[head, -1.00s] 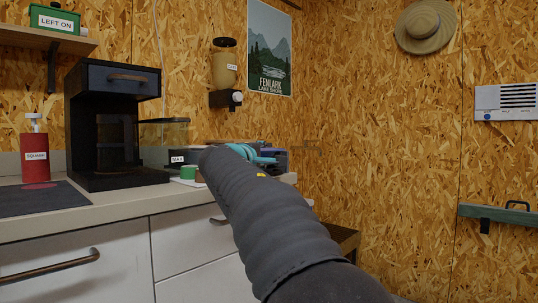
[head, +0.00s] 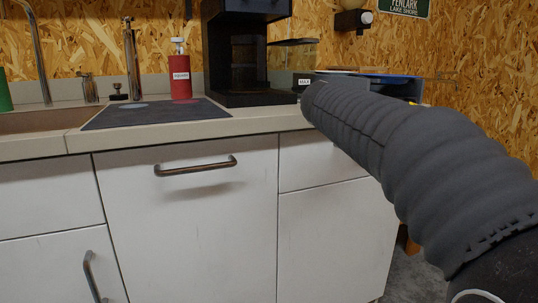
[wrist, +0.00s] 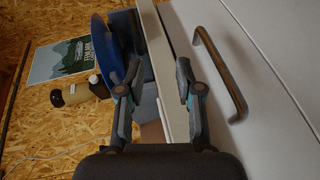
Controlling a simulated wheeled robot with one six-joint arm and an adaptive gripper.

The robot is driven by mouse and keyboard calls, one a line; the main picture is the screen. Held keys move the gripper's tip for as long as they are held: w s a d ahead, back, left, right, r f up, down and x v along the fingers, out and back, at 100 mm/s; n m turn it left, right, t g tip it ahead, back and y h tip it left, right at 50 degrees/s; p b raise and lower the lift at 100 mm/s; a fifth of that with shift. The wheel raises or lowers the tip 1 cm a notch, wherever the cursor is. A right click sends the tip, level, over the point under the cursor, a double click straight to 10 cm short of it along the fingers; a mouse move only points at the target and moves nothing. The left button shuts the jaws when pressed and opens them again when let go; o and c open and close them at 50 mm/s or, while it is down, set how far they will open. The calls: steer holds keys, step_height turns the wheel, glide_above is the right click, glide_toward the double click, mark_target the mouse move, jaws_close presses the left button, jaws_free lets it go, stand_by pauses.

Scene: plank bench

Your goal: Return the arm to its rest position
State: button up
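My arm in its dark ribbed sleeve reaches in from the right in the head view, over the right end of the counter (head: 240,121). The sleeve hides my gripper there. In the wrist view my gripper (wrist: 156,92) has its two fingers well apart, and nothing is held between them. The wrist view is turned on its side. Behind the fingers are the counter edge, a white cabinet front with a bar handle (wrist: 221,72), and a round blue thing (wrist: 112,50) close to one finger. I cannot tell whether they touch.
On the counter stand a black coffee machine (head: 237,50), a red pump bottle (head: 180,78) and a dark mat (head: 155,113). A sink (head: 35,121) with taps is at the left. White cabinets (head: 200,225) with protruding handles fill the front. A poster (wrist: 62,57) hangs on the chipboard wall.

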steer(key=s+a+f+m+g+y+p, duration=0.1)
steer(key=s+a+f+g+y, duration=0.15)
steer(key=s+f, duration=0.5)
steer(key=s+a+f+m+g+y+p, duration=0.15)
steer(key=s+f+y, duration=0.25)
steer(key=f, duration=0.6)
steer(key=s+a+f+m+y+p, duration=0.2)
steer(key=s+a+p, duration=0.1)
steer(key=s, duration=0.8)
steer(key=s+a+f+m+y+p, duration=0.2)
steer(key=s+a, duration=0.3)
steer(key=s, duration=0.5)
steer(key=shift+s+a+f+m+g+y+p, duration=0.15)
steer(key=shift+s+f+m+g+y+p, duration=0.3)
steer(key=shift+f+y, duration=0.35)
steer(key=shift+c, duration=0.2)
